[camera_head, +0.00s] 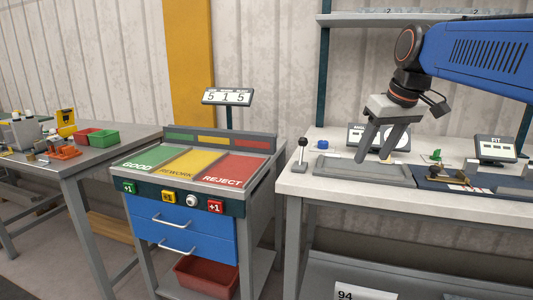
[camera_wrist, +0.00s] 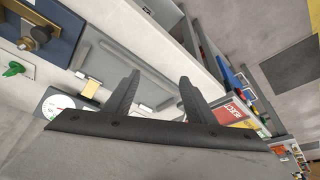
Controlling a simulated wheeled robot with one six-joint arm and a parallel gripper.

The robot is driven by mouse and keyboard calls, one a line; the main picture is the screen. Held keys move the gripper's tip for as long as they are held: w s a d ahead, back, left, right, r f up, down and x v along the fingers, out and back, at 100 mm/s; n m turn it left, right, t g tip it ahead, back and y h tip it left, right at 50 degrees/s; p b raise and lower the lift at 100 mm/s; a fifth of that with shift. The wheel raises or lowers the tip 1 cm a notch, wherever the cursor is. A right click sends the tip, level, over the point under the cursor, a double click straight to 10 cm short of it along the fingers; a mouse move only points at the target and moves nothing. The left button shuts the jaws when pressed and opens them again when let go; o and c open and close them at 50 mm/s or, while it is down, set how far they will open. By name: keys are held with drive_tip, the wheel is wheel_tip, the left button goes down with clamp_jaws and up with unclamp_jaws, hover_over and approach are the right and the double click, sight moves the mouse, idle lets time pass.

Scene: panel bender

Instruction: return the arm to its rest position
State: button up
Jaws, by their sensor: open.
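My gripper (camera_head: 380,141) hangs from the blue arm at the right of the head view, above the white workbench (camera_head: 300,186). Its two fingers point down and are apart, with nothing between them. In the wrist view my gripper (camera_wrist: 158,92) also shows two spread, empty fingers. Behind and below it lies a grey tray (camera_head: 350,171) on the bench. A display reading "ANGL" (camera_head: 357,134) is partly hidden by the fingers.
A sorting cart (camera_head: 240,212) with green, yellow and red zones stands left of the bench. A black-knobbed lever (camera_head: 302,152), a blue round part (camera_head: 321,144) and a FIT display (camera_head: 495,149) are on the bench. A shelf (camera_head: 365,18) runs above.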

drive_tip(key=s+d+f+m+h, duration=0.1)
drive_tip(key=s+d+f+m, duration=0.1)
drive_tip(key=s+f, duration=2.1)
wheel_tip(320, 180, down, 3)
drive_tip(key=shift+s+d+r+m+t, duration=0.1)
drive_tip(key=shift+s+d+m+t, duration=0.15)
drive_tip(key=shift+m, duration=0.35)
